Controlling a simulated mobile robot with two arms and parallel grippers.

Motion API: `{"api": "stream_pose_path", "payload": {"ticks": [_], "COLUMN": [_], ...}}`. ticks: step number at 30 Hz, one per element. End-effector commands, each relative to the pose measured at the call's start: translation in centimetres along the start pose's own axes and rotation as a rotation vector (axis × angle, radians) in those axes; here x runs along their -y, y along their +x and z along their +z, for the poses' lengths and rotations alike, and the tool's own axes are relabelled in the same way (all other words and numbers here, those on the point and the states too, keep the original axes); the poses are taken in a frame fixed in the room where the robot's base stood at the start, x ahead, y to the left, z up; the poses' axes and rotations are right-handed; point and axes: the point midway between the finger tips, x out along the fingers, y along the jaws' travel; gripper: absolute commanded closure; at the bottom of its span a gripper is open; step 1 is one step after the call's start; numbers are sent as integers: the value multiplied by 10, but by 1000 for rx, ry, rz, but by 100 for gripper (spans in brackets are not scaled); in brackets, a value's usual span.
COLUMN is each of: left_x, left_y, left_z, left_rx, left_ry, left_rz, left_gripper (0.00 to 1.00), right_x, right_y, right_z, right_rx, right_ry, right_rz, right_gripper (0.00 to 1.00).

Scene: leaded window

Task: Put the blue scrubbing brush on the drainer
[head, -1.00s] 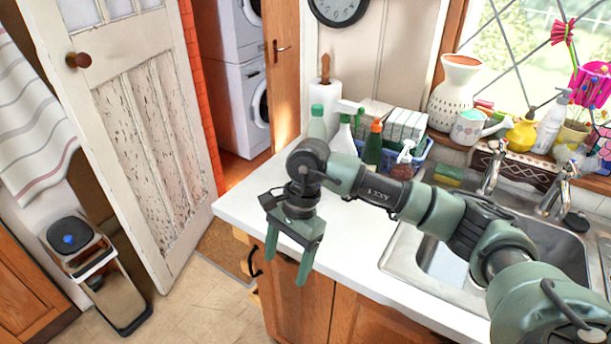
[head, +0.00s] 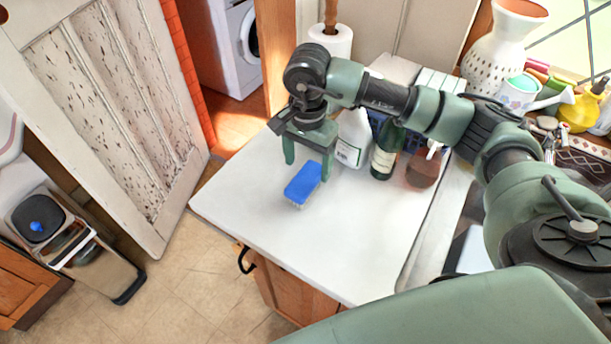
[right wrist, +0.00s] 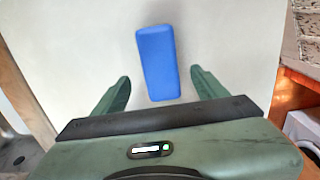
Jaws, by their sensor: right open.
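The blue scrubbing brush (head: 303,183) lies on the white countertop, blue back up and bristles down. My right gripper (head: 307,170) is open above the counter, just behind the brush in the head view. In the right wrist view the brush (right wrist: 158,62) lies ahead of and between the two spread green fingers (right wrist: 157,88), with nothing held. The drainer is only partly seen: a metal edge (head: 452,215) shows right of the counter, and my right arm hides much of the sink area. My left gripper is out of view.
A paper towel roll (head: 330,40) stands behind. The counter's front and left part (head: 250,205) is clear.

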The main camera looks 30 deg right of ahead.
Motion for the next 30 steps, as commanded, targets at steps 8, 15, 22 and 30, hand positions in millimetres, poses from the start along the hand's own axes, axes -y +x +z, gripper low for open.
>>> {"api": "stream_pose_path", "payload": {"ticks": [8,15,22,30], "left_x": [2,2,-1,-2], "left_y": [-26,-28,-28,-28], "left_z": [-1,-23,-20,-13], "left_rx": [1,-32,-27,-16], "left_ry": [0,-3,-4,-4], "left_rz": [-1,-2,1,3], "left_gripper": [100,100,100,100], "right_x": [-1,0,0,0], "right_y": [37,54,54,53], "right_z": [2,1,1,1], "right_rx": [3,-1,0,0], "right_ry": [1,-1,0,0], "right_rz": [4,-1,-1,-2], "right_gripper": [27,27,52,100]}}
